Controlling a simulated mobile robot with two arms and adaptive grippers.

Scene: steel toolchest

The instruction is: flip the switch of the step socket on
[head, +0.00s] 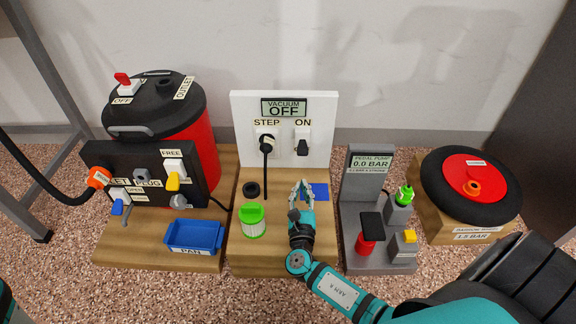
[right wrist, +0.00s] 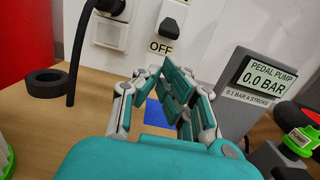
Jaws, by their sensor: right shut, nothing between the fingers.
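The step socket (head: 267,141) is on a white upright panel (head: 320,115), with a black plug in it and its cord hanging down. To its right is the switch (head: 302,147), a black lever on a white plate, labelled ON above. The lever points down, towards the OFF label seen in the right wrist view, where the switch (right wrist: 168,27) is near the top edge. The display (head: 284,108) reads VACUUM OFF. My right gripper (head: 302,186) is shut and empty, below and in front of the switch, apart from it. My left gripper is out of view.
A black ring (head: 251,189), a green-capped filter (head: 252,220) and a blue patch (head: 320,191) are on the wooden base (head: 262,262). A grey pedal pump (head: 370,175) stands right, a red-black vacuum (head: 160,110) left. The plug's cord hangs left of the gripper.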

